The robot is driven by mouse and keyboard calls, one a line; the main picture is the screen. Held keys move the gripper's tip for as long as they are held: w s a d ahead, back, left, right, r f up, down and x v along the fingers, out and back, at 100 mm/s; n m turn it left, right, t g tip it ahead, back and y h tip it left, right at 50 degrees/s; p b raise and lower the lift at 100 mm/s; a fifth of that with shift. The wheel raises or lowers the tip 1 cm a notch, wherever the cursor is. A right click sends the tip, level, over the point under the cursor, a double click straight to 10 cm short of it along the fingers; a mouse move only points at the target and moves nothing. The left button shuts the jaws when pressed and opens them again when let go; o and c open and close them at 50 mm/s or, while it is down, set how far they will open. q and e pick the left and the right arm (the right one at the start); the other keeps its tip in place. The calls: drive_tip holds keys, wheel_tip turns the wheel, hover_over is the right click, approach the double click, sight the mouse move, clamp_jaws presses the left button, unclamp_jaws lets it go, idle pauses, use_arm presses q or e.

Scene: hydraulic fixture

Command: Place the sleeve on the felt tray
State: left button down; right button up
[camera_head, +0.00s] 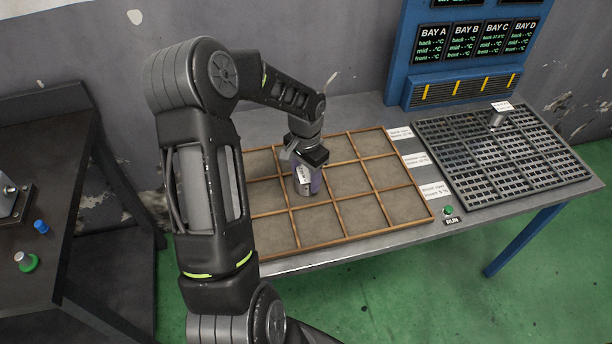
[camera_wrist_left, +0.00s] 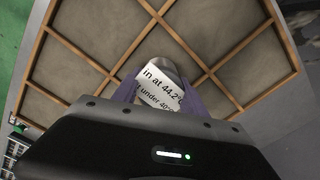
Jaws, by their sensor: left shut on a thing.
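The felt tray (camera_head: 330,229) is a wooden-framed tray with grey felt compartments on the bench, and it fills the left wrist view (camera_wrist_left: 122,25). The sleeve (camera_head: 301,186) is a short metallic cylinder with a white printed label. It shows in the left wrist view (camera_wrist_left: 158,70), where the label reads partly "in at 44.2°" and "under 40°". My left gripper (camera_head: 306,179) is shut on the sleeve, its purple fingers on either side, over the middle of the tray. Whether the sleeve touches the felt I cannot tell. My right gripper is not in view.
A black grid rack (camera_head: 545,170) stands to the right, with a metallic part (camera_head: 497,119) carrying a label at its back. Label cards (camera_head: 416,160) and a green RUN button (camera_head: 448,210) lie between. A blue display panel (camera_head: 462,92) stands behind. A dark table (camera_head: 50,150) is at left.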

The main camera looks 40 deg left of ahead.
sight(306, 172)
use_arm(q)
drive_tip(key=shift+f, duration=0.1)
drive_tip(key=shift+f, duration=0.15)
drive_tip(key=c, duration=0.6)
unclamp_jaws()
wheel_tip(306, 172, up, 12)
drive_tip(key=shift+r+b, duration=0.25)
drive_tip(key=shift+b, duration=0.3)
